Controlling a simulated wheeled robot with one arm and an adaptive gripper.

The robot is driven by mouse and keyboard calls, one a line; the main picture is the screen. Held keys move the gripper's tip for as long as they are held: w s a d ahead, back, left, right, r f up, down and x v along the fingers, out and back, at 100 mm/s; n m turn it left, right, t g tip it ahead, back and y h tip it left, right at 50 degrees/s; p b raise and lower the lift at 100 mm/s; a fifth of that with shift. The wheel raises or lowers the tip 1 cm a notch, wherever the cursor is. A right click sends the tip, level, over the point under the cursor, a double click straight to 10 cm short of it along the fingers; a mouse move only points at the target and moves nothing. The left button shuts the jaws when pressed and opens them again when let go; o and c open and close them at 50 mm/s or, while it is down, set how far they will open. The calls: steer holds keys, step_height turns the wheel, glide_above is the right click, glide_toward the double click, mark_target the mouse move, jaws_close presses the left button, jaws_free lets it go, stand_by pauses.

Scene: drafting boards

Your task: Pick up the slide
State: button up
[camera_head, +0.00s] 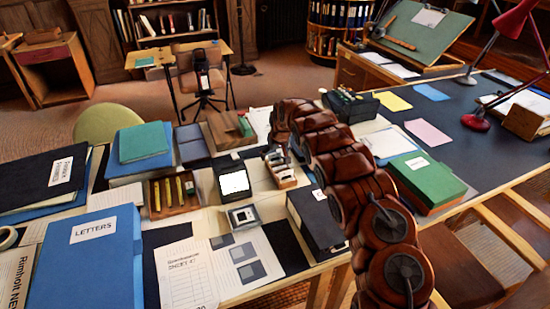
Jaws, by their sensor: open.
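No slide is clearly recognisable at this size. A small grey, framed, flat-looking piece with a pale window (242,217) lies on the near table, at the top of a printed sheet; I cannot tell whether it is the slide. Just behind it is a black-framed device with a bright white panel (234,183). My reddish-brown arm rises from the lower right and reaches over the near table, its far end above and right of these two. I cannot make out my gripper's fingers; they seem hidden by the arm's end.
A small rack of dark items (281,168) stands close below my arm's end. A wooden tray of yellow pieces (172,194), a black box (315,222), a blue LETTERS folder (88,262) and a green box (428,181) crowd the tables. The printed sheet (190,275) lies in front.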

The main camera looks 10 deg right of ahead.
steer(key=shift+f, duration=0.1)
steer(key=c, duration=0.9)
steer(key=shift+o, duration=0.2)
